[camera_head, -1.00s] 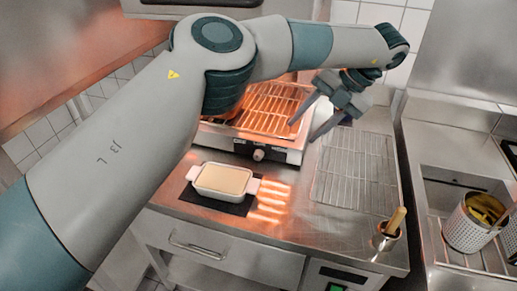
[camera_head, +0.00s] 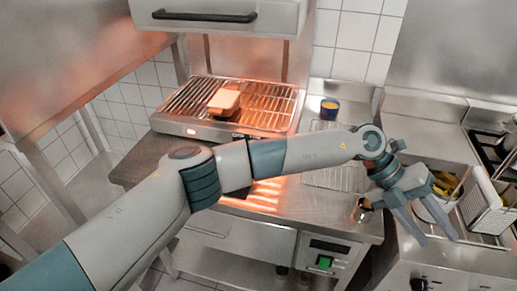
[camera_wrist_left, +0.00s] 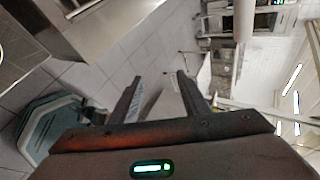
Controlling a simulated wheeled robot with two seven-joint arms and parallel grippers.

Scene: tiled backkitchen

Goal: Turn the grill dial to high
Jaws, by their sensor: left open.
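The grill (camera_head: 186,122) stands at the back of the counter, with glowing orange light on its rack. A small red light shows on its front panel. The dial is not visible; my left arm crosses in front of part of the grill's front. My left gripper (camera_head: 440,240) is open and empty, well to the right of the grill, over the sink and fryer side, pointing down. In the left wrist view its two fingers (camera_wrist_left: 158,98) are spread apart with nothing between them, above the tiled floor.
A pale block (camera_head: 224,101) lies on the grill rack. A small metal pot (camera_head: 364,211) is near the counter's right corner. A perforated basket (camera_head: 492,212) is beside the gripper. A drawer unit hangs overhead.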

